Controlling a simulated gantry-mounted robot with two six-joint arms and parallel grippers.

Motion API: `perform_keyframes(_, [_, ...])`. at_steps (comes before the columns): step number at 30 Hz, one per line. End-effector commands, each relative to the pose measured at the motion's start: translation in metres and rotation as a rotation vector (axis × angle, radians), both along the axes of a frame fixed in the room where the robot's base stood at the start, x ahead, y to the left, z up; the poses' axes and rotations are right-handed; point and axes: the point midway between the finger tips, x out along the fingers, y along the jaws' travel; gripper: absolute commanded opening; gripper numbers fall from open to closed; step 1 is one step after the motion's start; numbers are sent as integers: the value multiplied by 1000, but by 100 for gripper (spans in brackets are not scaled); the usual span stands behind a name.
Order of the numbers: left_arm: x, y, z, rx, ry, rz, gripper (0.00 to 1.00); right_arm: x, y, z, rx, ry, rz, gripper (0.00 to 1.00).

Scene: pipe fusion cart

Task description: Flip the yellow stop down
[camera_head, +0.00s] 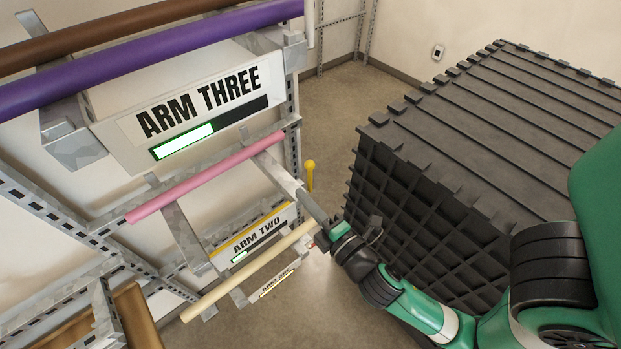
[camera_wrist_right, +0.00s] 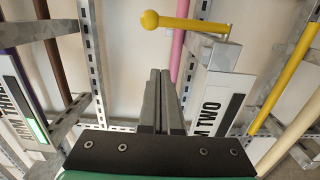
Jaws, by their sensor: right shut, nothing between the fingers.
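The yellow stop (camera_head: 310,175) is a thin rod with a ball on its end. It stands up, ball at the top, near the outer end of the rack arm that carries the pink pipe. In the right wrist view the stop (camera_wrist_right: 190,22) lies across the top, ball at left, its other end at the metal bracket by the ARM TWO sign. My right gripper (camera_head: 303,194) is shut and empty, its tips just left of the stop's lower part in the head view. In the wrist view the fingers (camera_wrist_right: 160,75) point toward the stop, with a visible gap. My left gripper is not in view.
The rack holds a purple pipe (camera_head: 150,57), a brown pipe (camera_head: 95,37), a pink pipe (camera_head: 200,178) and a cream pipe (camera_head: 240,275). The ARM THREE sign (camera_head: 200,112) is above, the ARM TWO sign (camera_head: 256,236) below. A large dark ribbed crate (camera_head: 490,120) stands right. Floor shows between them.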

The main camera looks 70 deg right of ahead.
Motion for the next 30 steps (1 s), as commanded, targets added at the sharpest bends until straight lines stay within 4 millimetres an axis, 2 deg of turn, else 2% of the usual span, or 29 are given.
perform_keyframes(3, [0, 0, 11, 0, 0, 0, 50, 22, -17, 4, 0, -2, -5, 0])
perform_keyframes(7, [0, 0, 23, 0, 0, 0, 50, 10, -35, 4, 1, 2, -8, 0])
perform_keyframes(12, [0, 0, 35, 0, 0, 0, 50, 6, -47, 2, 1, 4, -1, 0])
perform_keyframes(30, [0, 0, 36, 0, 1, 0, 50, 7, -52, 0, 17, -9, -2, 0])
